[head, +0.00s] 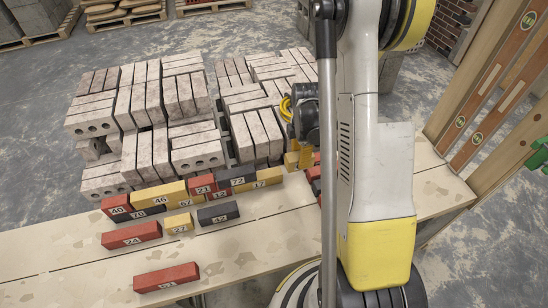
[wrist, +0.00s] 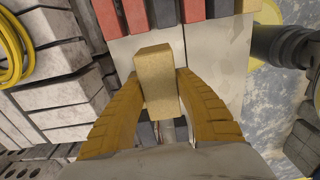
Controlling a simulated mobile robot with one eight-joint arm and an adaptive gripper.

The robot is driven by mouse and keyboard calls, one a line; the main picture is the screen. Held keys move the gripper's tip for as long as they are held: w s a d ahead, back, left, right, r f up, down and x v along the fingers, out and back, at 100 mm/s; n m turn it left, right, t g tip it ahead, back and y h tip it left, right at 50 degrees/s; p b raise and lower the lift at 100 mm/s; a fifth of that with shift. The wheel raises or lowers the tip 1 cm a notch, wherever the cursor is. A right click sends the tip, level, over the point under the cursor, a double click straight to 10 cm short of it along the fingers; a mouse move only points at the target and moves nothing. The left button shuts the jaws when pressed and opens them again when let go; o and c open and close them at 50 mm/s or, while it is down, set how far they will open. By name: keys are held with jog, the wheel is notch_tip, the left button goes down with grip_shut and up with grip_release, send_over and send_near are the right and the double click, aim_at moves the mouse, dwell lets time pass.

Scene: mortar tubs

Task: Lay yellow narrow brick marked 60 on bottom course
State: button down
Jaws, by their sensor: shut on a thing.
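A narrow yellow brick (wrist: 155,75) is held between the two yellow-brown fingers of my gripper (wrist: 162,90) in the wrist view. No number shows on its visible faces. In the head view my gripper (head: 303,155) is partly hidden by my arm, above the far side of the pale plank bench. Red bricks (wrist: 105,15) and dark bricks (wrist: 162,12) lie beyond the held brick in the wrist view. I cannot tell which bricks form the bottom course.
On the bench (head: 90,262) are a front red brick (head: 167,277), red 24 (head: 131,234), yellow 27 (head: 179,223), dark 42 (head: 218,213) and a cluster including yellow 46 (head: 160,197). Grey block stacks (head: 140,100) stand behind. The bench's front left is clear.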

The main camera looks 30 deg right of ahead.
jog(key=shift+w+d+f, duration=0.15)
jog(key=shift+w+d, duration=0.25)
jog(key=shift+w, duration=0.15)
jog(key=w+a+f+b, duration=0.1)
jog(key=w+a+f, duration=0.1)
jog(key=w+a+f+b, duration=0.1)
jog(key=w+a+f, duration=0.1)
jog(key=w, duration=0.1)
jog(key=w+a+f+b, duration=0.1)
jog(key=w+a+f, duration=0.1)
jog(key=w, duration=0.1)
jog(key=shift+w+a+f+b, duration=0.1)
jog(key=shift+a+f+b, duration=0.05)
jog(key=shift+a+b, duration=0.2)
jog(key=shift+f+b, duration=0.85)
jog(key=shift+f, duration=1.1)
jog(key=shift+f, duration=0.15)
jog(key=c, duration=1)
grip_release()
jog(key=shift+o, duration=0.2)
